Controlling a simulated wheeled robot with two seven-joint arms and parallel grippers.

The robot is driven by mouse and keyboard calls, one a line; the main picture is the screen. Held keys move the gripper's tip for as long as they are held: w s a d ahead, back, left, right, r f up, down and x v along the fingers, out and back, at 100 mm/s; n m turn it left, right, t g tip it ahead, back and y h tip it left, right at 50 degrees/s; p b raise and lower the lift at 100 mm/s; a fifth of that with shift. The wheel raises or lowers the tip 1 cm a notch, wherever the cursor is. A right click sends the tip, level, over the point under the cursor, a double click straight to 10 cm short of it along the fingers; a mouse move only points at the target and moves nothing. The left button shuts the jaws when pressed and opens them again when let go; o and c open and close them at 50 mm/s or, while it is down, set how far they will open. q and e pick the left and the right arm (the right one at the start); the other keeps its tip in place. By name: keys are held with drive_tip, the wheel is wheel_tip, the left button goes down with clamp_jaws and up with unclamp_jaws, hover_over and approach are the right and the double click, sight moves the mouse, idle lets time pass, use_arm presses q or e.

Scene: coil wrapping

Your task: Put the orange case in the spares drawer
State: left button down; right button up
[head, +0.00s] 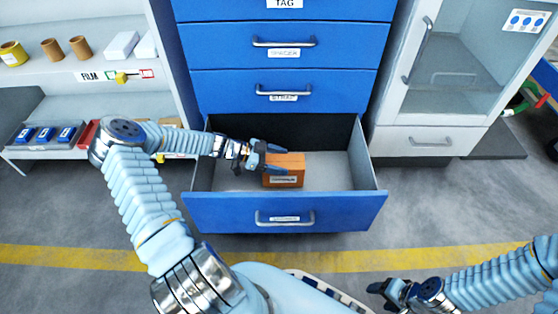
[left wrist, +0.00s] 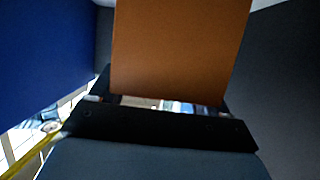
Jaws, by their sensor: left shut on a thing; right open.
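The orange case (head: 290,162) is a small box with a white label on its front. It is inside the open bottom drawer (head: 330,208) of the blue cabinet. I cannot tell whether it touches the drawer floor. My left gripper (head: 277,160) reaches in from the left and is shut on the case. In the left wrist view the case (left wrist: 180,50) fills the top middle between the fingers. The label on the open drawer's front is too small to read. My right gripper (head: 378,294) is open and empty at the bottom right, well away from the cabinet.
Shut blue drawers (head: 284,90) sit above the open one. A shelf (head: 90,105) with rolls and boxes stands at the left. A white glass-door cabinet (head: 440,80) stands at the right. The drawer's right part is empty. Floor with a yellow line (head: 420,259) lies in front.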

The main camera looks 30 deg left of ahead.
use_arm(q)
unclamp_jaws()
drive_tip(key=shift+r, duration=0.15)
drive_tip(key=shift+a+r+p, duration=0.15)
drive_tip(key=shift+r+p, duration=0.7)
drive_tip(key=shift+p, duration=0.15)
drive_tip(key=v, duration=0.7)
drive_tip(key=shift+f, duration=0.25)
